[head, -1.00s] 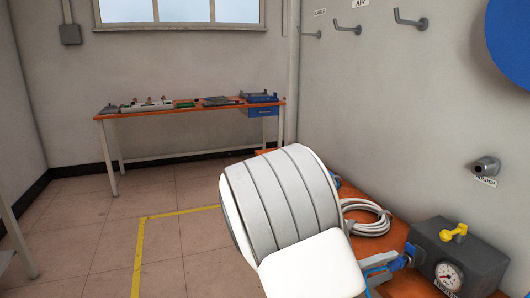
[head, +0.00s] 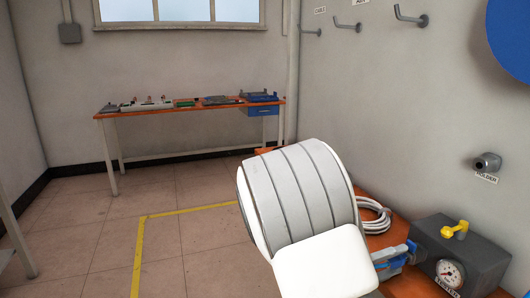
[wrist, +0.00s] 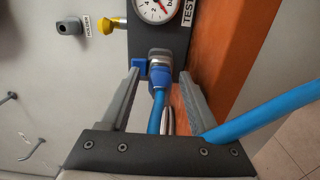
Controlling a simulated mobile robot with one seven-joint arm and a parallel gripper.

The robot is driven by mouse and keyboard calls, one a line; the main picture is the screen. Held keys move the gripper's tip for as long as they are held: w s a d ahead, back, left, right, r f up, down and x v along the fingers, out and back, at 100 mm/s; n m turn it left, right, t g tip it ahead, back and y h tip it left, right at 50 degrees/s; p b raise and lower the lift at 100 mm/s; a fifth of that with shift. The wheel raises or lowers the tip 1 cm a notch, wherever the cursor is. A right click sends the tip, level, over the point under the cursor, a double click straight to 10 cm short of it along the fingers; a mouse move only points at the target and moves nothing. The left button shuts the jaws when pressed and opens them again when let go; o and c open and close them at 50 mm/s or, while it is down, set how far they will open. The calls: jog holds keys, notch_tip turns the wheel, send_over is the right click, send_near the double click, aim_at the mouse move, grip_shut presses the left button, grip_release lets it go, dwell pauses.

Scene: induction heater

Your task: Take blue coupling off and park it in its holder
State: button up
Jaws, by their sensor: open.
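The blue coupling (wrist: 160,77) is on the metal fitting of the dark test block (wrist: 174,38), with a blue hose (wrist: 157,112) running from it towards me. My gripper (wrist: 158,74) is open; its fingers stand either side of the coupling, with a visible gap on each side. A small blue lever (wrist: 139,65) sits beside the fitting near the left fingertip. In the head view the test block (head: 465,250) is at lower right and my arm hides part of the bench. The holder (head: 487,162) is an empty grey stub on the wall; it also shows in the wrist view (wrist: 70,27).
A yellow valve handle (head: 456,230) and a gauge (head: 449,273) are on the block. A coiled pale hose (head: 374,216) lies on the orange bench behind my arm. Wall hooks (head: 411,17) hang above. The wall around the holder is clear.

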dwell(0.9)
grip_shut()
dwell(1.4)
jog(key=shift+v, duration=3)
jog(key=shift+r, duration=0.1)
notch_tip(320, 180, up, 21)
jog(key=n+p, duration=1.8)
jog(key=p, duration=0.6)
send_over(387, 264)
jog(key=d, duration=0.7)
jog(key=shift+s+r, duration=0.15)
